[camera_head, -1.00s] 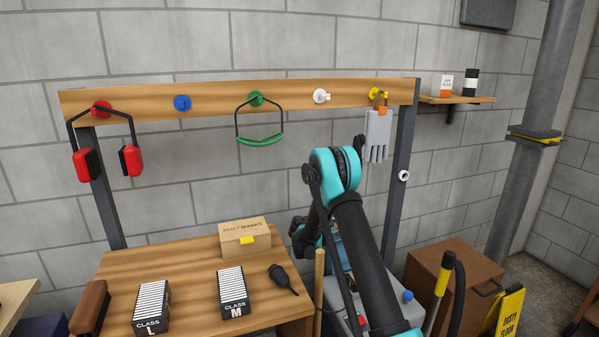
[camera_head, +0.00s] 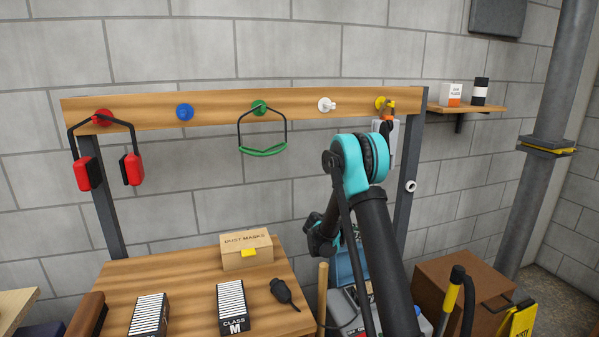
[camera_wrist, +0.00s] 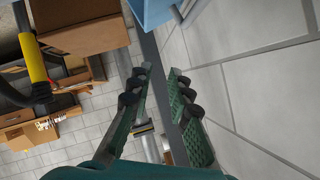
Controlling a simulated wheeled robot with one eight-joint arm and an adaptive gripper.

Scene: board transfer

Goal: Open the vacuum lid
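The grey vacuum (camera_head: 421,322) stands on the right of the workbench in the head view, largely hidden behind my arm. A light blue panel (camera_head: 345,268) shows above it, partly covered by my arm; I cannot tell for sure whether it is the lid, or how it is tilted. A blue surface (camera_wrist: 152,10) also shows at the top of the wrist view, beyond my fingers. My gripper (camera_wrist: 162,92) has its two green fingers apart with nothing held between them. In the head view the end of my arm is a dark shape, and its fingers cannot be made out.
The workbench (camera_head: 190,275) holds a dust mask box (camera_head: 247,250) and filter packs. A peg rail (camera_head: 220,105) above carries red ear muffs (camera_head: 88,172) and other gear. A brown box (camera_head: 465,285), a yellow-black hose (camera_head: 452,295) and a yellow sign (camera_head: 517,322) crowd the right.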

